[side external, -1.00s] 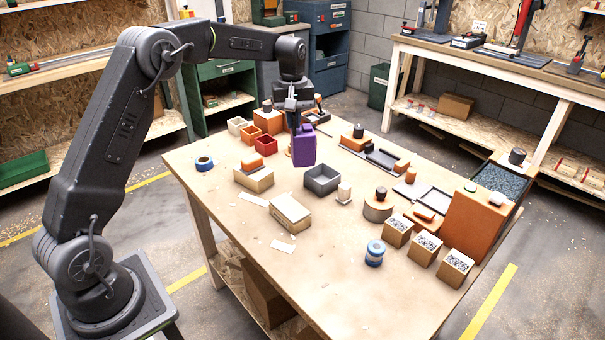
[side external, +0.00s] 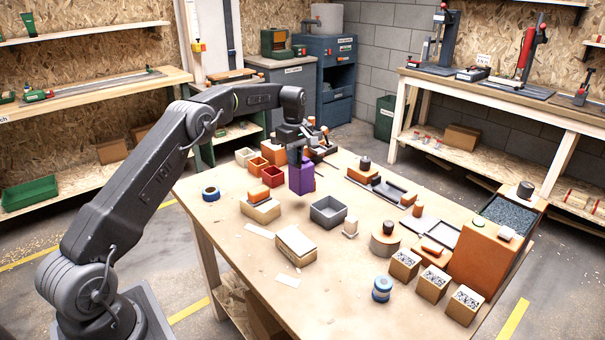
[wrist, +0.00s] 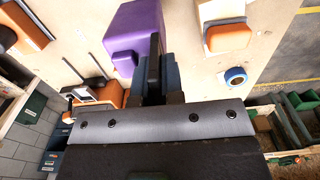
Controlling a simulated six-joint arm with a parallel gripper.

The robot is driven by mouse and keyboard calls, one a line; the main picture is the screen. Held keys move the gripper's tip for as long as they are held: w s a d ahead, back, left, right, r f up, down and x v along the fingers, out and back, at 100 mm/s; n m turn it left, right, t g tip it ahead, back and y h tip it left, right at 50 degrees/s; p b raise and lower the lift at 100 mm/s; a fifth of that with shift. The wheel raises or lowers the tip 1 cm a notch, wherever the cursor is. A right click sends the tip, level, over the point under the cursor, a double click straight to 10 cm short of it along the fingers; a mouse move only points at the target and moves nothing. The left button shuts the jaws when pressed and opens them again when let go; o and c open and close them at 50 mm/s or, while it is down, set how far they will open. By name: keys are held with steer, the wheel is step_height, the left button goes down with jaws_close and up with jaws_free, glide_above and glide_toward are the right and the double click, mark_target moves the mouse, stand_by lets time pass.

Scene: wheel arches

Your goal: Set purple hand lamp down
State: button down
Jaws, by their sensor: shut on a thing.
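The purple hand lamp (side external: 302,180) is a blocky purple body, upright above the far part of the workbench. My gripper (side external: 297,160) is shut on its upper part. In the wrist view the lamp (wrist: 135,28) shows its large body and a smaller purple block on its near side. My gripper's fingers (wrist: 156,68) are beside that smaller block, and much of the grip is hidden. I cannot tell whether the lamp's base touches the bench top.
Left of the lamp are red (side external: 265,178) and orange bins; an open grey box (side external: 328,211) stands in front. An orange piece lies on a tan box (side external: 260,209). A blue tape roll (side external: 211,193) is at the left edge.

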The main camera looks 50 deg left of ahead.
mark_target(302, 166)
steer(key=shift+w+d+f, duration=0.65)
steer(key=shift+w+d, duration=0.1)
steer(key=shift+w, duration=0.1)
steer(key=shift+f, duration=2)
